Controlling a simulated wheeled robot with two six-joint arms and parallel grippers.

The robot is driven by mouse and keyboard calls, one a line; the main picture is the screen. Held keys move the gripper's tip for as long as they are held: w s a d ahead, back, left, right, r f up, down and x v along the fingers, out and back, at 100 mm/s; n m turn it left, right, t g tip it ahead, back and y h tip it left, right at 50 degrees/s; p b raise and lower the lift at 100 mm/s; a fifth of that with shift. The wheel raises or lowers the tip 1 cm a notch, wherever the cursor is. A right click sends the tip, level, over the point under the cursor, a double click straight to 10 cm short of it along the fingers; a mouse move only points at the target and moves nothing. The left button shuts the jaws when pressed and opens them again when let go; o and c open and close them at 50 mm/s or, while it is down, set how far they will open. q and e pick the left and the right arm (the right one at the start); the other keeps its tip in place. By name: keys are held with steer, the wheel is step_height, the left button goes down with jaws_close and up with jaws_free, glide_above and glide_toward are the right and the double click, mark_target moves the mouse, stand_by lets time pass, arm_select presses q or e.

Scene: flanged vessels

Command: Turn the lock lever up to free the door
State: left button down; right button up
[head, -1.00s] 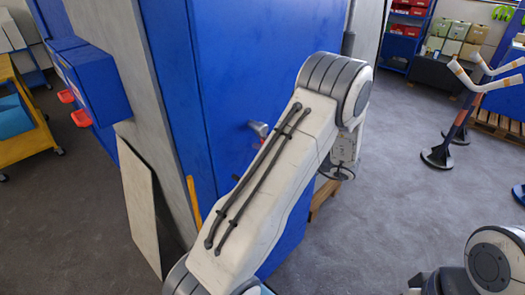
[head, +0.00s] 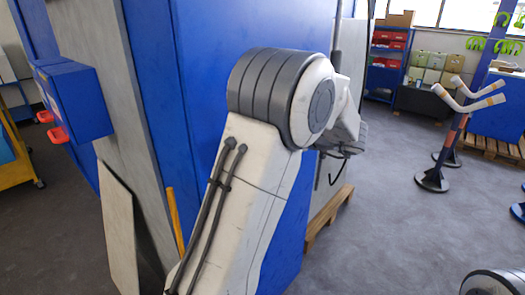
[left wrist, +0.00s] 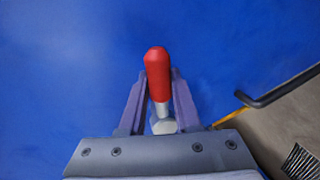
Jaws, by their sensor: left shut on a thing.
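The lock lever (left wrist: 157,68) has a red grip on a pale metal shank and stands out against the blue door (left wrist: 60,60) in the left wrist view. Its red end points to the top of that picture. My left gripper (left wrist: 159,82) has a finger on each side of the lever and is shut on it. In the head view, my left arm stands in front of the blue door (head: 200,90) and hides the lever and the left gripper. My right gripper is not in view; only part of the right arm shows at the bottom right.
A blue box with red handles (head: 75,100) is fixed to the grey wall at left. A pale panel (head: 118,225) leans below it. A stand with white arms (head: 450,150) is at right, with open floor before it. A dark bar (left wrist: 285,88) shows in the wrist view.

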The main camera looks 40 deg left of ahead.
arm_select(q)
steer(key=r+n+b, duration=0.1)
steer(key=n+b, duration=0.1)
steer(key=b, duration=0.1)
steer(key=shift+w+t, duration=0.1)
steer(key=shift+t, duration=0.3)
steer(key=shift+r+n+t+b, duration=0.3)
steer(key=shift+r+n+b, duration=0.1)
steer(key=shift+b, duration=0.15)
steer(key=shift+r, duration=0.1)
steer(key=c, duration=0.6)
jaws_free()
steer(key=b+v, duration=0.1)
steer(key=v, duration=0.9)
steer(key=shift+d+r+b, duration=0.15)
steer(key=shift+d+b, duration=0.05)
steer(key=shift+b, duration=0.2)
